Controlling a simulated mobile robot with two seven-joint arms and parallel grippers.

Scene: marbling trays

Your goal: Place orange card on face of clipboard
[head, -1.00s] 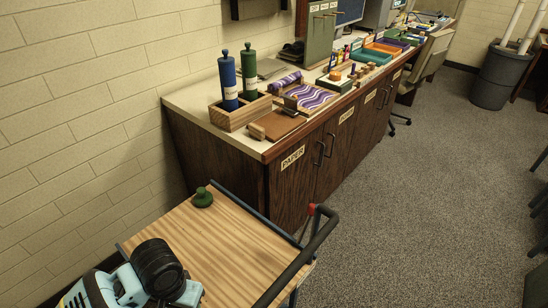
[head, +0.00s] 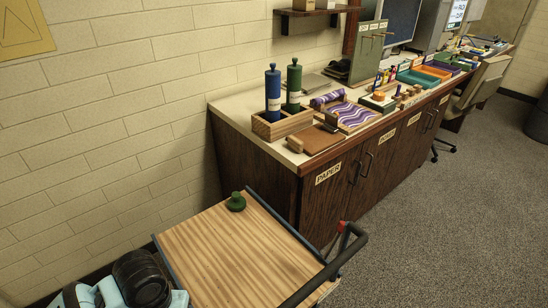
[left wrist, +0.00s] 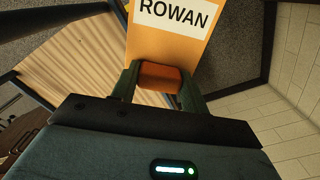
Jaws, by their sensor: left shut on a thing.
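In the left wrist view my left gripper (left wrist: 160,84) is shut on the orange card (left wrist: 152,46). The card carries a white label reading ROWAN and runs out of the top of the picture; an orange-brown block-like part shows between the fingers. In the head view only part of my left arm shows at the bottom left; the gripper and card are out of that view. No clipboard can be made out for certain. A flat brown board (head: 318,139) lies on the counter's near end; I cannot tell whether it is one. My right gripper is not in view.
A wooden cart (head: 225,255) with a green knob-like object (head: 236,202) stands before the long counter (head: 235,107). The counter holds blue (head: 273,95) and green (head: 293,85) cylinders in a wooden box, a purple-patterned tray (head: 355,114) and coloured trays. Carpet at right is open.

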